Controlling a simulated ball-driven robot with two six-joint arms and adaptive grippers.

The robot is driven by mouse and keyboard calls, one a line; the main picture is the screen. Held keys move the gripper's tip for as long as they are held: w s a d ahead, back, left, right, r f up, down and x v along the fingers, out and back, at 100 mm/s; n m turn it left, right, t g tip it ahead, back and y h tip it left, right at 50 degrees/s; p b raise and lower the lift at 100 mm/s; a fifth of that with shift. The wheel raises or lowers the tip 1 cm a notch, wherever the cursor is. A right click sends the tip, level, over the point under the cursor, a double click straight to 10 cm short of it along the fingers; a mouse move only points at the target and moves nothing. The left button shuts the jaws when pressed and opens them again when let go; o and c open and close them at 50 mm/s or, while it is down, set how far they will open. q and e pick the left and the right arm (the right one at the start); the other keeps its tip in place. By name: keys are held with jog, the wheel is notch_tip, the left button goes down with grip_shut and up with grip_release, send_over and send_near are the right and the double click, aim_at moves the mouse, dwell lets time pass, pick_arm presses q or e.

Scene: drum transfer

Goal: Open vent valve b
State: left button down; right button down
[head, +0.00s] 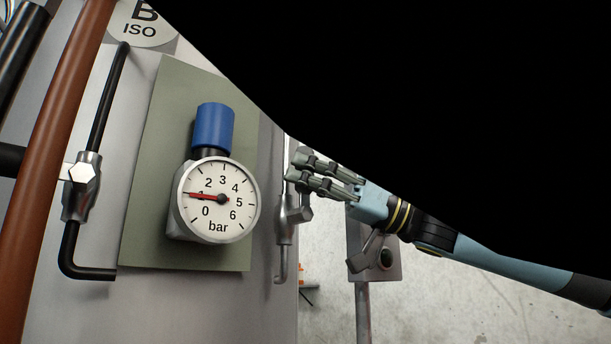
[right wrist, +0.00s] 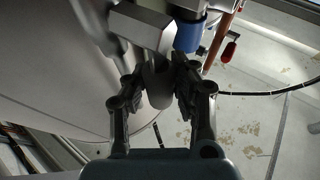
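My right gripper (head: 297,169) is at the right edge of the grey cabinet, just above a silver valve (head: 291,212) on a thin pipe. In the right wrist view its two dark fingers (right wrist: 157,90) stand on either side of a grey cylindrical handle end (right wrist: 158,88). Whether both fingers press on it is unclear. The handle joins a blocky metal bar (right wrist: 142,27). No vent label is readable on this valve. My left gripper is out of view.
Another valve (head: 82,184) on black pipe, a brown pipe (head: 59,150) and a "B ISO" sign (head: 142,25) are left. Black covers the upper right.

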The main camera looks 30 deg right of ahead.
jog(key=c, duration=1)
grip_release()
jog(key=shift+a, duration=0.1)
notch_tip(320, 180, up, 10)
jog(key=shift+f, duration=0.1)
